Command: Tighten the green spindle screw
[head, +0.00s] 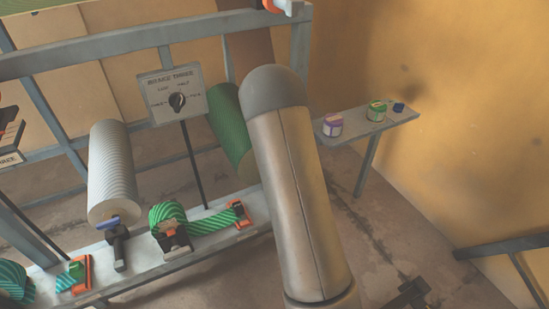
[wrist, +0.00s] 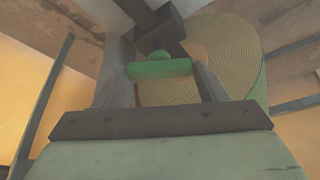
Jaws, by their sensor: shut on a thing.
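The green spindle screw (wrist: 160,69) shows in the wrist view as a green bar with a rounded knob above it. My gripper (wrist: 163,72) has one finger at each end of the bar and is shut on it. Behind it is the ringed end face of a roll (wrist: 232,50), with a dark block (wrist: 160,28) above. In the head view the green roll (head: 232,125) stands at the rack, partly covered by my arm. My arm hides the green screw and my gripper there.
A grey roll (head: 111,170) with a blue screw (head: 115,220) is at the left. A dial panel (head: 172,94) hangs between the rolls. Green striped rolls and orange parts line the lower shelf (head: 195,255). A side shelf (head: 350,130) holds small tubs. Floor at the right is mostly clear.

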